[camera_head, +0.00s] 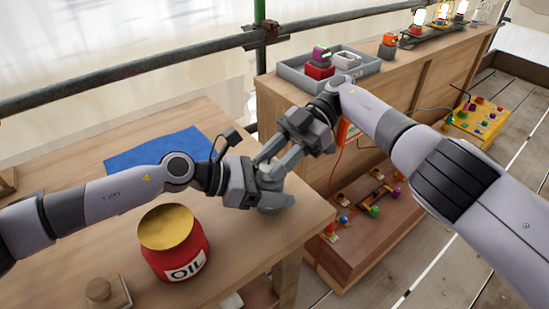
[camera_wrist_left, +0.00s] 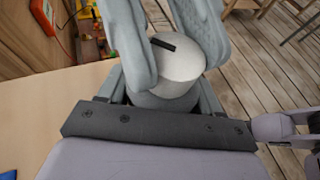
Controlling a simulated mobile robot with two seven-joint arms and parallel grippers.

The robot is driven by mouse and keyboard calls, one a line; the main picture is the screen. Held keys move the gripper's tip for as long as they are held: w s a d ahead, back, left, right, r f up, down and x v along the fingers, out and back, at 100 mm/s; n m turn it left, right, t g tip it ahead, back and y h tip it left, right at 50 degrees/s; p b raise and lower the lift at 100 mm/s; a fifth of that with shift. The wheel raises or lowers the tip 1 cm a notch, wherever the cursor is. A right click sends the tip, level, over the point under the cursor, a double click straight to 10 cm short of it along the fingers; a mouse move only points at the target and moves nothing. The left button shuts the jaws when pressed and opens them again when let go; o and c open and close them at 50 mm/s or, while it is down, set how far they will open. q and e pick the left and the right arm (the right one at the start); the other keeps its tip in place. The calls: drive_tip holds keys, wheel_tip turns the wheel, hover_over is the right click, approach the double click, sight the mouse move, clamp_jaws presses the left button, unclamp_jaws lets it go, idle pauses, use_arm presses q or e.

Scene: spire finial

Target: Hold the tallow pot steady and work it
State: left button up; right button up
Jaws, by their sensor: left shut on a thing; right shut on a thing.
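The tallow pot shows in the left wrist view as a grey cylinder with a pale round top (camera_wrist_left: 182,64) that bears a short black bar. My left gripper (camera_head: 268,188) is shut around its lower body, above the table's right edge. My right gripper (camera_head: 270,166) reaches in from the upper right and is shut on its upper part. In the left wrist view, the right gripper's fingers (camera_wrist_left: 172,68) lie on both sides of the pale top. In the head view the grippers hide most of the pot.
A red OIL jar (camera_head: 178,255) with a tan top stands on the table (camera_head: 115,220) near my left forearm. A blue cloth (camera_head: 150,150) lies behind that arm. A wooden block (camera_head: 99,291) is at the front left. A grey tray (camera_head: 295,72) stands on the bench beyond.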

drive_tip(key=shift+d+f, duration=0.1)
drive_tip(key=shift+f, duration=0.1)
drive_tip(key=o, duration=1.1)
drive_tip(key=shift+c, duration=0.2)
drive_tip(key=shift+r, duration=0.15)
wheel_tip(320, 180, up, 10)
